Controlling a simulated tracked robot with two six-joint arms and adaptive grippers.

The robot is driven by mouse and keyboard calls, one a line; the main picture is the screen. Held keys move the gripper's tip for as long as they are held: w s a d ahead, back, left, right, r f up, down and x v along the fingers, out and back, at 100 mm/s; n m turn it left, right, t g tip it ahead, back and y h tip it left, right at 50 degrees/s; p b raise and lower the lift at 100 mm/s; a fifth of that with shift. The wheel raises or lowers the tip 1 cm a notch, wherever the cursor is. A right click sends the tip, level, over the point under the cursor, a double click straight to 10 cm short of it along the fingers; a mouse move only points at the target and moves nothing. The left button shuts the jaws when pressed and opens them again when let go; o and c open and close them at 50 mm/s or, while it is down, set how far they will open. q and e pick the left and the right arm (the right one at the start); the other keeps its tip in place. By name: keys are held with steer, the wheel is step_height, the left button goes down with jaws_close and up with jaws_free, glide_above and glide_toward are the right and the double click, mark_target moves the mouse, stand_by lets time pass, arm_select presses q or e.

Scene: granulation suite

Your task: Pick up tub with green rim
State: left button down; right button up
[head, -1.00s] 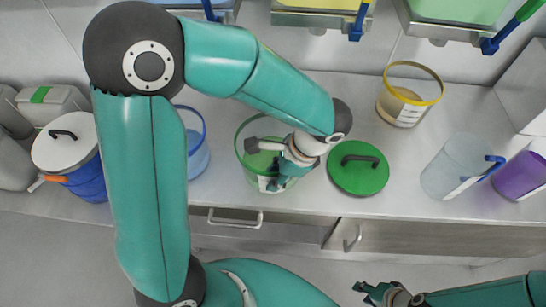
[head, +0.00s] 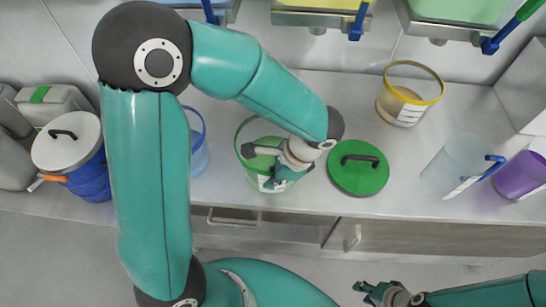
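The tub with the green rim (head: 244,130) stands on the metal counter, left of the green lid. It is clear, with green contents and a pale label low on its front. My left gripper (head: 272,183) points down at the tub's front right side, and my wrist covers part of the rim. Its fingers are mostly hidden, so I cannot tell whether they are open or touch the tub. My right gripper (head: 363,292) is low in the picture, in front of the counter and away from the tub. Its fingertips look apart, with nothing between them.
The green lid (head: 358,172) lies close to the tub's right. A yellow-rimmed tub (head: 408,105) stands behind it. A blue-rimmed tub (head: 199,152) is at the left, partly behind my arm. A clear jug (head: 452,165) and purple container (head: 521,177) stand right. The counter (head: 320,95) is clear behind the lid.

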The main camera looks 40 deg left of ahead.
arm_select(q)
steer(key=shift+r, duration=0.15)
step_height(320, 180, up, 20)
steer(key=p, duration=0.1)
stand_by(0.6)
steer(key=shift+w, duration=0.1)
stand_by(0.4)
